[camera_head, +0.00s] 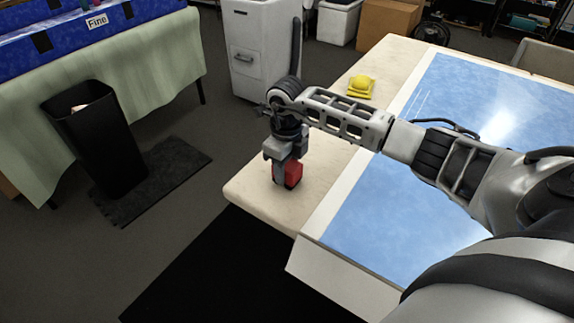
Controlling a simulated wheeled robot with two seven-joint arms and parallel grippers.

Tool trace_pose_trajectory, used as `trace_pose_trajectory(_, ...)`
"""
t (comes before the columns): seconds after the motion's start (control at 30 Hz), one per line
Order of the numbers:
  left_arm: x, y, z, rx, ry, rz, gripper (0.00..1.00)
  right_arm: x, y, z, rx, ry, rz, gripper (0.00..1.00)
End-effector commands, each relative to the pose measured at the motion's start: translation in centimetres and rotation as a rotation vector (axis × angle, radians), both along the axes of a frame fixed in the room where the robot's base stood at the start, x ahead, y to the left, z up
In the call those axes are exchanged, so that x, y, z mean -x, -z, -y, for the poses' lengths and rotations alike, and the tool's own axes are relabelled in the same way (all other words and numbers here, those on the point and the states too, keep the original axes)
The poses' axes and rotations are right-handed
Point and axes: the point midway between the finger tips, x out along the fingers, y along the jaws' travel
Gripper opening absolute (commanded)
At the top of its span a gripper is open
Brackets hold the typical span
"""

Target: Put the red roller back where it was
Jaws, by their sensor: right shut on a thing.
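My right arm reaches in from the right across the table. My right gripper (282,172) points down near the table's left end and is shut on the red roller (293,175). The roller shows only in part, as the gripper fingers cover some of it. It is at or just above the bare table top; I cannot tell whether it touches. My left gripper is not in view.
The pale table (255,187) carries a blue film sheet (390,215) on its right part. A yellow object (361,87) lies farther back on the bare strip. A black bin (105,140) stands on the floor left, near a cloth-covered table (165,65). A white cabinet (255,50) stands behind.

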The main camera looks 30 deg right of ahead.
Motion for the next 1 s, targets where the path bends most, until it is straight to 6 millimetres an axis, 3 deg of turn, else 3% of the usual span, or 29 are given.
trace_pose_trajectory(0.23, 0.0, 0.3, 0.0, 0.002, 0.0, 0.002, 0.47, 0.0, 0.3, 0.0, 0.0, 0.0, 0.001, 0.22)
trace_pose_trajectory(0.27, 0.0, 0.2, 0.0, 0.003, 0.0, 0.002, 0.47, 0.0, 0.3, 0.0, 0.0, 0.0, 0.0, 0.46)
trace_pose_trajectory(0.33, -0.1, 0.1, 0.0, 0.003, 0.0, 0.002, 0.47, 0.0, 0.2, 0.0, 0.0, 0.0, 0.0, 0.65)
trace_pose_trajectory(0.73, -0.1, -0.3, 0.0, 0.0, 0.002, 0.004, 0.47, -0.1, -0.6, 0.0, -0.001, 0.001, 0.003, 0.65)
trace_pose_trajectory(1.0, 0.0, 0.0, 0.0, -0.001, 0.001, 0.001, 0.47, -0.1, -5.9, 0.1, 0.0, 0.0, 0.006, 0.65)
